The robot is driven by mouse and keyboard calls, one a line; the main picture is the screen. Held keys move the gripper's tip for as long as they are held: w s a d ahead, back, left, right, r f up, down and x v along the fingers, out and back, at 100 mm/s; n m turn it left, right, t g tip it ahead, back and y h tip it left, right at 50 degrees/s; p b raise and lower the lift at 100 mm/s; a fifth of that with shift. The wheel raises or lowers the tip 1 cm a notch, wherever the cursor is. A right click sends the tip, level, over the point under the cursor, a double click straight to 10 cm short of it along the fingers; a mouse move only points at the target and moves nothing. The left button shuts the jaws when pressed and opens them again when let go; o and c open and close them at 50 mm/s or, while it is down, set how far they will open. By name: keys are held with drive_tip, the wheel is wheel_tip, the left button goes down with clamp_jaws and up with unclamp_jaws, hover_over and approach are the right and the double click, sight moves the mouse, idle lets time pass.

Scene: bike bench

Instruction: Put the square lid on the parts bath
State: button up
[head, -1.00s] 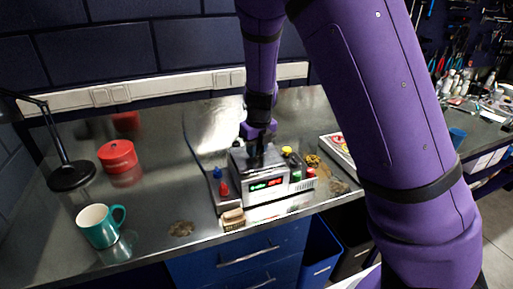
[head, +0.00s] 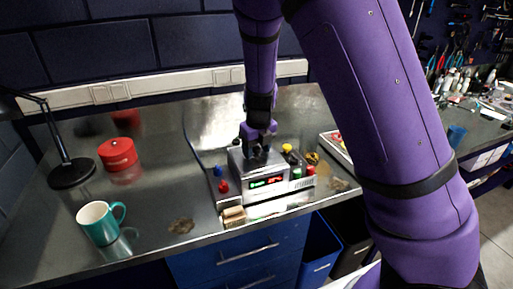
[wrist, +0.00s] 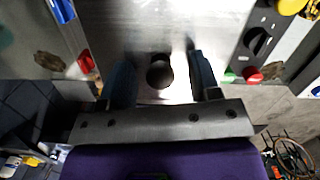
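The parts bath (head: 267,185) is a grey metal box with a lit green and red display, standing on the bench. The square lid (head: 240,156) is a flat metal plate on top of it. In the wrist view the lid (wrist: 150,25) fills the upper middle, with a dark round knob (wrist: 159,72) near its centre. My gripper (head: 257,152) is right above the lid. Its two fingers (wrist: 161,70) stand on either side of the knob with a gap on both sides, so it is open. The bath's rim is largely hidden, so I cannot tell how exactly the lid is seated.
A block with blue and red knobs (head: 221,180) stands left of the bath, and one with yellow, green and red buttons (head: 297,172) right. A brush (head: 233,215) lies in front. A teal mug (head: 100,223), red tin (head: 117,154) and lamp (head: 70,172) stand at left.

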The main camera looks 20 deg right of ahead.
wheel_tip(320, 180, up, 11)
drive_tip(key=s, duration=0.1)
drive_tip(key=s+d+r+n+t, duration=0.1)
drive_tip(key=s+r+n, duration=0.3)
drive_tip(key=s+n, duration=0.5)
drive_tip(key=s+d+r+n+t, duration=0.1)
drive_tip(key=s+d+r+n, duration=0.2)
drive_tip(key=s+n, duration=0.7)
drive_tip(key=s+d+r+n+t, duration=0.1)
drive_tip(key=s+d+r+n, duration=0.2)
drive_tip(key=n, duration=1.1)
drive_tip(key=s+r, duration=0.3)
drive_tip(key=s, duration=0.3)
drive_tip(key=shift+s+r+n+t, duration=0.2)
drive_tip(key=shift+r+n+t, duration=0.2)
